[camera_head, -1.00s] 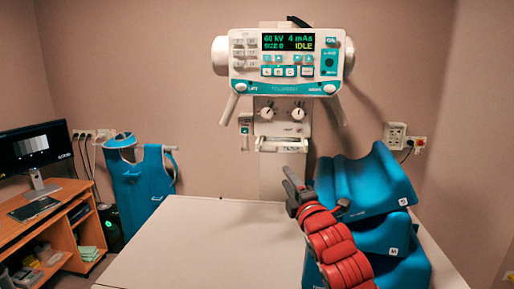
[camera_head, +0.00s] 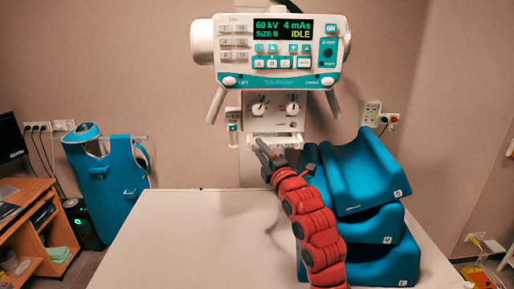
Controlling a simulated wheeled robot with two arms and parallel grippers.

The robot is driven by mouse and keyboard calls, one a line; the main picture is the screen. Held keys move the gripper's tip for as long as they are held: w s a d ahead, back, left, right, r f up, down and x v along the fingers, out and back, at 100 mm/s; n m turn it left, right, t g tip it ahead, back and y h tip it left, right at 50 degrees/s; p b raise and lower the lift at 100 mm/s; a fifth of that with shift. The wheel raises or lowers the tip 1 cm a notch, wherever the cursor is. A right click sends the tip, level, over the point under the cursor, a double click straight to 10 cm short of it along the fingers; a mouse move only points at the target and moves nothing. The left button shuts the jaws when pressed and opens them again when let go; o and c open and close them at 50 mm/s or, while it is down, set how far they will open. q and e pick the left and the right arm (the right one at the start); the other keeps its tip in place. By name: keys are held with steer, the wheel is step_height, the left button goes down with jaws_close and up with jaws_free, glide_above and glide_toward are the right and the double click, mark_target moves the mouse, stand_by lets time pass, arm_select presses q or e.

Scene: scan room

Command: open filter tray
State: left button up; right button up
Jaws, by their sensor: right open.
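The filter tray (camera_head: 278,139) is a pale, narrow piece at the bottom of the white collimator box (camera_head: 276,108), under its two round knobs. The box hangs below the white and teal X-ray control head (camera_head: 282,50). My right gripper (camera_head: 264,152) is grey, on a red segmented arm, and it is open and empty. Its fingertips show just below the tray's front, overlapping its lower edge in the picture. I cannot tell whether they touch it. The gripper hides part of what lies below the tray. My left gripper is not in view.
A white table (camera_head: 180,235) fills the lower middle, its left part clear. Blue foam cushions (camera_head: 365,170) are stacked on it, close to the right of my arm. Two handles hang from the head. A blue apron (camera_head: 108,180) and a wooden desk (camera_head: 30,225) are at left.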

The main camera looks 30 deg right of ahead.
steer(key=shift+s, duration=0.2)
steer(key=shift+c, duration=0.3)
jaws_close()
stand_by(0.8)
